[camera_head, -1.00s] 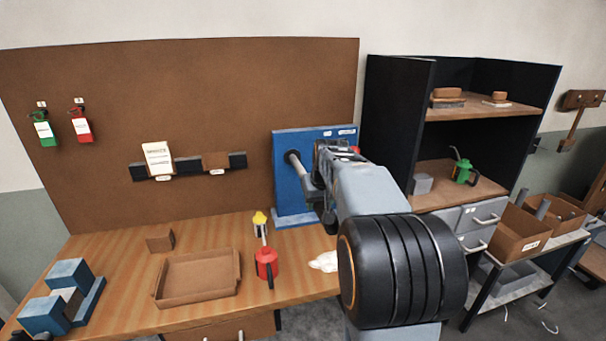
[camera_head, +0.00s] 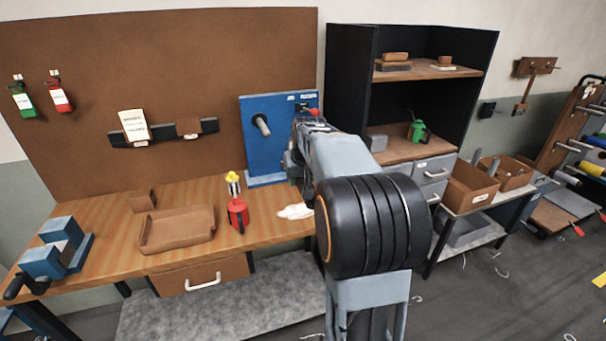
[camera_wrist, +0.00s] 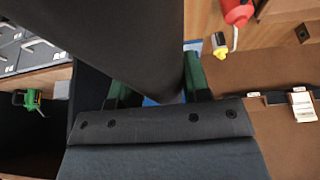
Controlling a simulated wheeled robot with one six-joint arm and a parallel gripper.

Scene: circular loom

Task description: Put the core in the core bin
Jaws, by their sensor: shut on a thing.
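My gripper (camera_wrist: 158,88) shows in the wrist view with its two dark green fingers on either side of a large dark grey cylinder, the core (camera_wrist: 112,40). The fingers are shut on it. In the head view my arm hides the gripper and most or all of the core. A blue panel (camera_head: 258,160) on the bench has a short grey spindle (camera_head: 262,125) sticking out, now bare. On the right, a brown box (camera_head: 468,190) with a label and a second brown box (camera_head: 518,178) stand on a cart. Grey tubes show at them; I cannot read which is the core bin.
A dark shelf unit (camera_head: 350,90) stands between the panel and the cart. The wooden bench (camera_head: 105,210) holds a brown tray (camera_head: 176,230), a red oil can (camera_head: 238,213) and a white cloth (camera_head: 295,211). Open floor lies in front of the cart, with thin scraps on it.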

